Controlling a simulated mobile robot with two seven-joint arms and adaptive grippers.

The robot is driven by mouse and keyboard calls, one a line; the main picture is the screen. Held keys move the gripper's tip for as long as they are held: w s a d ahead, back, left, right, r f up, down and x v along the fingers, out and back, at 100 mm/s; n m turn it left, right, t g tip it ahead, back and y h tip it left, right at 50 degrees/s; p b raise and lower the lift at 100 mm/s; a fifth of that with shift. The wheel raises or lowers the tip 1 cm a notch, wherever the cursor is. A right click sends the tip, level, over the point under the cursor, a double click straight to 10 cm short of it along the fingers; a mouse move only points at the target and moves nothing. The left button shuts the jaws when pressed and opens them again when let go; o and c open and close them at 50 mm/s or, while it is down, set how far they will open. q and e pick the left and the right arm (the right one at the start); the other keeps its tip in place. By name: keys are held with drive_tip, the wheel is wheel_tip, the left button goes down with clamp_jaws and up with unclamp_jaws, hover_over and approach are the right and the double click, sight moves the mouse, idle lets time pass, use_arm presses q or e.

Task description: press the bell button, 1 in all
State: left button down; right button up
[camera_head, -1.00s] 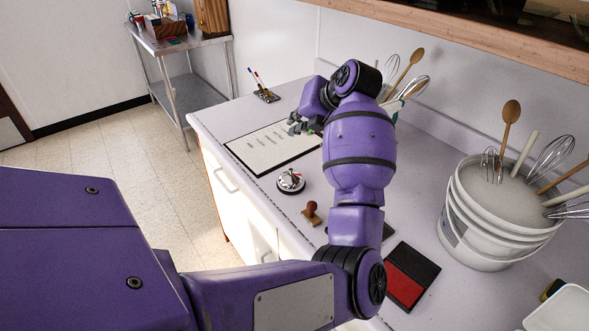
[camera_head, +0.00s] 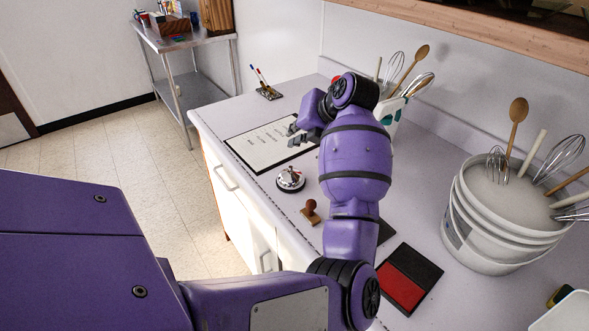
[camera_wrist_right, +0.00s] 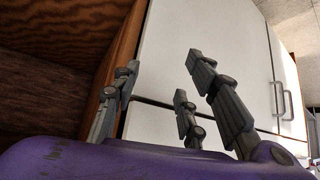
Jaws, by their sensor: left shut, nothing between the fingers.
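The bell (camera_head: 290,179) is a silver dome on a dark base with a small button on top. It stands on the light counter (camera_head: 245,108) near its front edge. My left gripper (camera_head: 294,135) is shut and empty. In the head view it shows above and behind the bell, over the right part of a printed sheet, apart from the bell. My left forearm passes to the right of the bell. My right gripper (camera_wrist_right: 168,78) shows only in the right wrist view, its fingers spread with nothing between them, in front of white cabinet doors.
A wooden stamp (camera_head: 310,211) stands close to the bell. A red and black ink pad (camera_head: 405,280) and a white bucket (camera_head: 490,235) with whisks and spoons are to the right. A clipboard (camera_head: 262,150) and a pen holder (camera_head: 269,92) lie farther back.

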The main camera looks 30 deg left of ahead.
use_arm(q)
drive_tip(key=b, duration=0.1)
hover_over(291, 168)
drive_tip(key=w, duration=0.2)
drive_tip(key=f, duration=0.4)
drive_tip(key=shift+w+d+f, duration=0.15)
drive_tip(key=shift+d, duration=0.05)
drive_tip(key=shift+f, duration=0.3)
drive_tip(key=shift+a+f+b, duration=0.2)
drive_tip(key=shift+a+b, duration=0.1)
drive_tip(key=shift+a, duration=0.15)
drive_tip(key=shift+d, duration=0.2)
use_arm(e)
drive_tip(key=shift+s+d+f, duration=0.3)
drive_tip(key=shift+d+f, duration=0.1)
drive_tip(key=shift+f, duration=0.3)
use_arm(q)
drive_tip(key=shift+a, duration=0.1)
drive_tip(key=shift+f, duration=0.1)
drive_tip(key=shift+f, duration=0.3)
use_arm(e)
drive_tip(key=shift+s+f, duration=0.1)
